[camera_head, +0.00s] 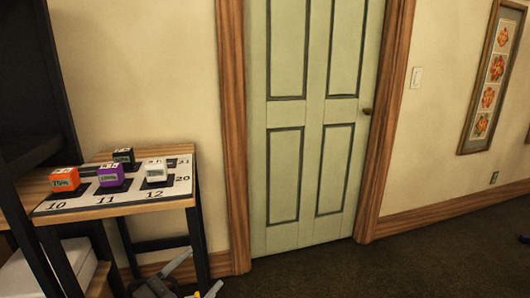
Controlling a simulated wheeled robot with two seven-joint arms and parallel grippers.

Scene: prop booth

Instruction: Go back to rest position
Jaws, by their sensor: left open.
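My left gripper (196,275) shows low in the picture, at the bottom edge below the small table. Its two grey fingers are spread apart with nothing seen between them. It is partly cut off by the frame and lies close to a dark table leg in the picture; I cannot tell the gap. My right gripper is not recognisable in the head view.
A wooden table (172,206) at the left bears a numbered mat (67,205) with an orange cube (65,180), a purple cube (111,174), a white cube (155,171) and a black cube (124,156). A black shelf frame (45,130) stands left. Dark floor (380,265) lies open before the closed green door (310,130).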

